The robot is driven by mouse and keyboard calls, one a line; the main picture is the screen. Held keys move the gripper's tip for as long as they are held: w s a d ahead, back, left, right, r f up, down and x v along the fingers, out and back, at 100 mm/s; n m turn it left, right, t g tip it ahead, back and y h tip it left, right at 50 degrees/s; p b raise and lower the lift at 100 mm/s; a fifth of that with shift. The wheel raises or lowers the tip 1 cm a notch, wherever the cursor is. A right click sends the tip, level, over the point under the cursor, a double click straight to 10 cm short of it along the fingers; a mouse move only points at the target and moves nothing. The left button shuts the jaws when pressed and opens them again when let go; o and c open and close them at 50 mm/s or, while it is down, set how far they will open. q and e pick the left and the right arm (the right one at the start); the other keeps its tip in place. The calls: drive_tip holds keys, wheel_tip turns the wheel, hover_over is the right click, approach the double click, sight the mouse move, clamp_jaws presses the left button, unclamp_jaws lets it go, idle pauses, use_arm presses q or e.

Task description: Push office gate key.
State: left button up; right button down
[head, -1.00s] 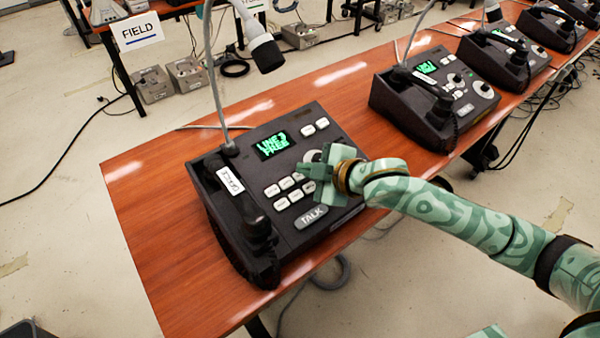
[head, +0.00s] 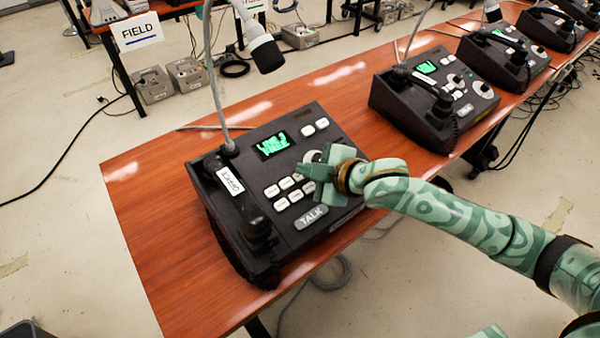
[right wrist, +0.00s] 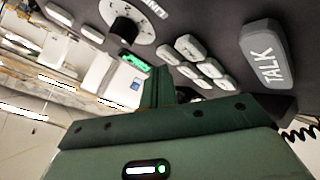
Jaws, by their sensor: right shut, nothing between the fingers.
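The phone labelled OFFICE (head: 230,180) is a dark desk unit with a handset on its left side and a lit green display (head: 273,145). A group of small white keys (head: 281,204) sits left of my right gripper (head: 305,172). Their lettering is too small to read, so I cannot tell which is the gate key. My right gripper is shut and empty, with its tip at the upper right of this group. In the right wrist view the fingers (right wrist: 158,88) point at the key group (right wrist: 190,48); contact is unclear. My left gripper is out of view.
The wide TALK key (head: 311,217) lies below the key group, and a round knob (right wrist: 126,30) is close by. A gooseneck microphone (head: 266,54) rises behind. More phones (head: 435,95) stand along the wooden table (head: 150,200), whose left end is bare.

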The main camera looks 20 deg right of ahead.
drive_tip(key=shift+f, duration=0.15)
idle(0.5)
drive_tip(key=shift+w+f, duration=0.1)
drive_tip(key=shift+f, duration=0.15)
idle(0.3)
drive_tip(key=shift+p, duration=0.3)
drive_tip(key=shift+r+p, duration=0.5)
drive_tip(key=shift+p, duration=0.25)
drive_tip(key=shift+f, duration=0.1)
